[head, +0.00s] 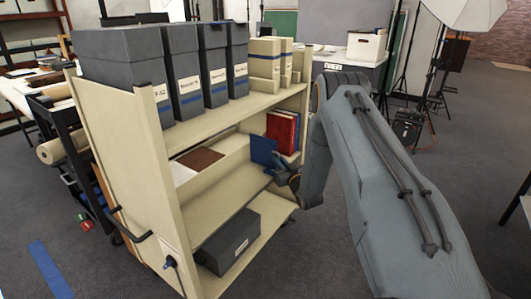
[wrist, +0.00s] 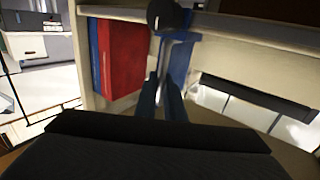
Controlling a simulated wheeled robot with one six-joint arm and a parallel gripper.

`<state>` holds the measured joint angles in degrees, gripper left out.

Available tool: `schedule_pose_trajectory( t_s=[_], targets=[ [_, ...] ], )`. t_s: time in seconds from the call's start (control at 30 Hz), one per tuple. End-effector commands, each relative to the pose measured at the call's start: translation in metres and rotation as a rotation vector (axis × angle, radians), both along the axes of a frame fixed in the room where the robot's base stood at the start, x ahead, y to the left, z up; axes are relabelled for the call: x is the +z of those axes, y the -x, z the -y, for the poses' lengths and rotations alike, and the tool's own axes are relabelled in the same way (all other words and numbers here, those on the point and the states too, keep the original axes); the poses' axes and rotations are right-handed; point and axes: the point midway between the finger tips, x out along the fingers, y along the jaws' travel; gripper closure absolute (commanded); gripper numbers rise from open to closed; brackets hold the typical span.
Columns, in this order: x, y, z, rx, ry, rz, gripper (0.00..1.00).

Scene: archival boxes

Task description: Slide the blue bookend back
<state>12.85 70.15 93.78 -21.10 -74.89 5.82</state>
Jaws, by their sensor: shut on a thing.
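The blue bookend (head: 262,150) stands upright on the middle shelf of the cream cart, left of the red books (head: 283,131). My gripper (head: 280,168) reaches in from the right and is shut on the bookend's near edge. In the wrist view the two dark fingers (wrist: 166,92) meet the blue bookend (wrist: 182,62), which is partly hidden behind them. A red book (wrist: 122,57) and a blue book (wrist: 93,42) stand to the left there, with a gap between the red book and the bookend.
The cart's middle shelf (head: 225,193) also holds flat white and brown items (head: 200,159) to the left. Grey boxes (head: 181,72) and cream boxes (head: 264,62) stand on top. A dark box (head: 229,243) lies on the bottom shelf. The cart's right end post stands close to my arm.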

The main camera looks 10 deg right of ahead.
Motion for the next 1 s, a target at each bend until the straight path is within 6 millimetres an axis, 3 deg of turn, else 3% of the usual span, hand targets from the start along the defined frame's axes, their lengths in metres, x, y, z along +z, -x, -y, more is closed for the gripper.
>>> schedule_pose_trajectory(
  t_s=[0.4,0.43,0.53,0.83,1.0],
  targets=[
    [0.001,0.008,0.008,-0.016,0.003,0.002,1.0],
    [0.001,0.008,0.008,-0.016,0.003,0.002,0.89],
    [0.001,0.008,0.009,-0.017,0.002,0.002,0.72],
    [0.001,0.009,0.009,-0.018,0.002,0.001,0.72],
    [0.0,0.024,0.011,-0.018,0.001,-0.001,0.72]
  ],
)
